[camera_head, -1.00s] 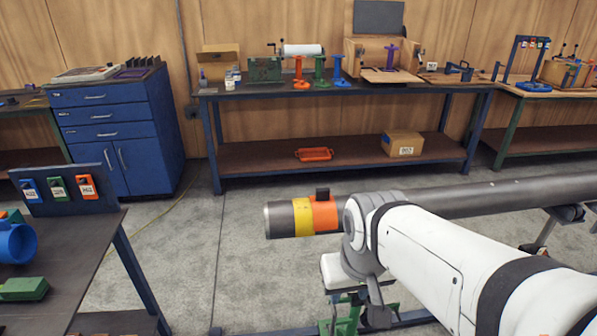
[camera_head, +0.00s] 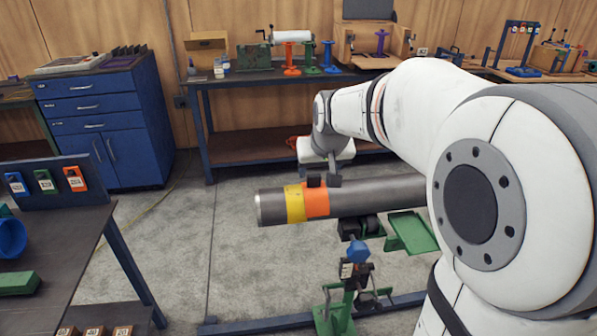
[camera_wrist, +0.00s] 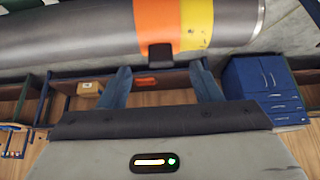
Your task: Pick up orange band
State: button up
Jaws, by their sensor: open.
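The orange band (camera_head: 316,202) wraps around the grey pipe (camera_head: 375,193) near its left end, right beside a yellow band (camera_head: 294,204). A dark block (camera_head: 314,181) sits on top of the orange band. In the wrist view the orange band (camera_wrist: 157,24) crosses the pipe at the top, and its dark block (camera_wrist: 160,57) points toward my gripper (camera_wrist: 163,72). My gripper is open, its two blue-grey fingers apart on either side of the block and not visibly touching it.
The pipe rests on a support with a green tray (camera_head: 411,232) and a green stand (camera_head: 334,312). A dark table (camera_head: 60,240) with coloured tags stands at the left. A workbench (camera_head: 270,78) and a blue cabinet (camera_head: 105,125) stand behind. Floor left of the pipe is clear.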

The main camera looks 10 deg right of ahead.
aim_at(314, 175)
jog(key=x, duration=0.4)
jog(key=w+x, duration=0.1)
jog(key=x, duration=0.2)
jog(key=shift+w+r+p, duration=0.1)
jog(key=shift+r+p, duration=0.2)
jog(key=shift+p, duration=0.1)
jog(key=shift+c, duration=0.6)
jog(key=c, duration=0.5)
